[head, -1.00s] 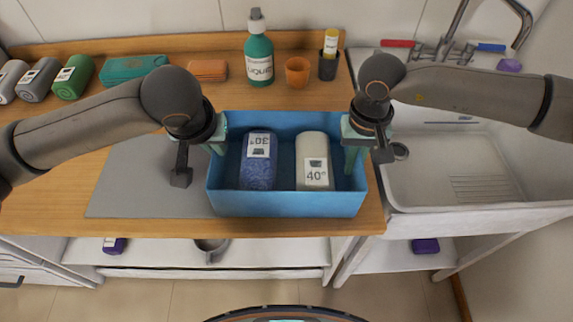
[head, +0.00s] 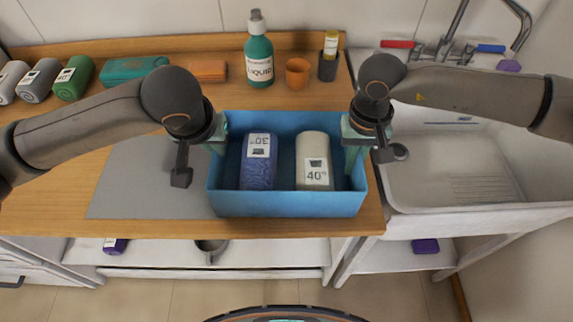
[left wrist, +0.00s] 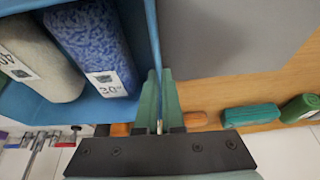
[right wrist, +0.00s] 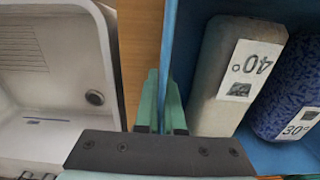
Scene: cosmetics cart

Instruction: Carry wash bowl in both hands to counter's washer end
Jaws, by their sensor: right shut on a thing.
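The wash bowl (head: 288,204) is a blue rectangular tub near the right end of the wooden counter, beside the sink. It holds a blue rolled towel (head: 258,172) labelled 30 and a cream rolled towel (head: 313,150) labelled 40°. My left gripper (head: 218,146) is at the bowl's left wall; in the left wrist view its fingers (left wrist: 160,100) are close together with the wall's rim between them. My right gripper (head: 351,152) is shut on the right wall, also seen in the right wrist view (right wrist: 162,100). I cannot tell whether the bowl is lifted.
A white sink (head: 450,170) with taps is at the right. A grey mat (head: 130,185) lies left of the bowl. A green liquid bottle (head: 259,55), an orange cup (head: 297,73), a dark holder (head: 328,66) and several rolled towels (head: 75,78) line the back.

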